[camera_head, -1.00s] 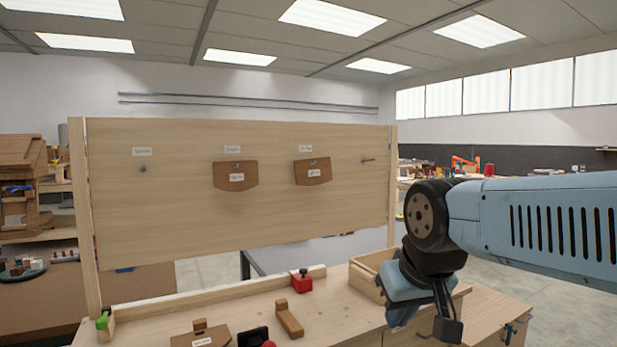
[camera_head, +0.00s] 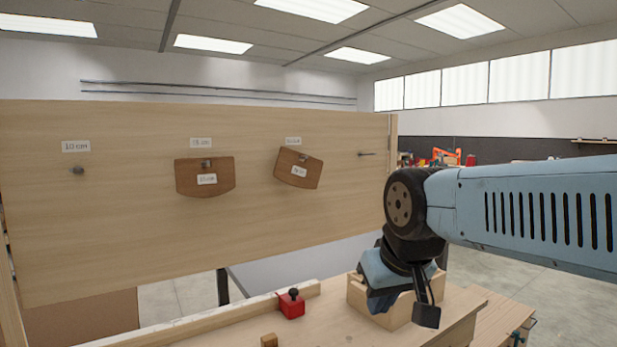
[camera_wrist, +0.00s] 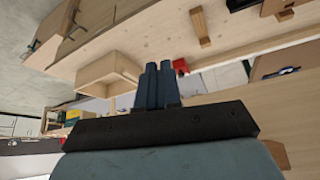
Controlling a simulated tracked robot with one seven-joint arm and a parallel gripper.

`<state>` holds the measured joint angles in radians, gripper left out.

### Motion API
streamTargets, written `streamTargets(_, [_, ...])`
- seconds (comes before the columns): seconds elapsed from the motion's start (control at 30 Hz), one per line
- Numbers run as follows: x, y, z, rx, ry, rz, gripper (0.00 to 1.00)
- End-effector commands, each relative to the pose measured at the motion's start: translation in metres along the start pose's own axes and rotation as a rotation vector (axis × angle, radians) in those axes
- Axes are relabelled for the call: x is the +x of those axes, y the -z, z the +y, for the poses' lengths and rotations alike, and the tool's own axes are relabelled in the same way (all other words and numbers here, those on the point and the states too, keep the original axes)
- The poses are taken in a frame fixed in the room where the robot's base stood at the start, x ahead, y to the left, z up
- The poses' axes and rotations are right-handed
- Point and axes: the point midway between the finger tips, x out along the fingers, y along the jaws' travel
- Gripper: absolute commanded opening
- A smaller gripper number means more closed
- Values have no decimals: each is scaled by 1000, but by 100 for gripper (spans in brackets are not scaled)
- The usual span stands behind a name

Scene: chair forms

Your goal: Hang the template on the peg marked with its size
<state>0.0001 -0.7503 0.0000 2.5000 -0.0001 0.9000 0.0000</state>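A tan pegboard (camera_head: 130,235) fills the left of the head view. A brown template (camera_head: 205,184) hangs level from a peg in its middle. Another brown template (camera_head: 298,173) hangs to its right, tilted down to the right. An empty left peg (camera_head: 78,170) sits under a label (camera_head: 76,146) that seems to read 10 cm. A bare right peg (camera_head: 367,154) shows no readable label. My gripper (camera_head: 426,315) points down over the bench; in the wrist view its fingers (camera_wrist: 157,80) are together with nothing between them. A brown piece (camera_wrist: 280,8), perhaps a template, is cut off at that view's top.
A red clamp (camera_head: 291,304) stands on the bench near a wooden rail (camera_head: 225,317). An open wooden box (camera_head: 355,290) stands behind and beside my gripper. A wooden block (camera_head: 269,340) shows at the bottom edge. The bench in front of the box is bare.

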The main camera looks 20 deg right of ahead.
Motion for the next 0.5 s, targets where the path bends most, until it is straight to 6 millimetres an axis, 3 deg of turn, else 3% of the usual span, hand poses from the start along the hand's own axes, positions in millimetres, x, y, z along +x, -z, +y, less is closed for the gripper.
streamTargets(0.27, [0,4,-3,8,11,1,4])
streamTargets(0.37, [1,16,-12,38,49,4,4])
streamTargets(0.5, [5,54,-36,126,162,24,4])
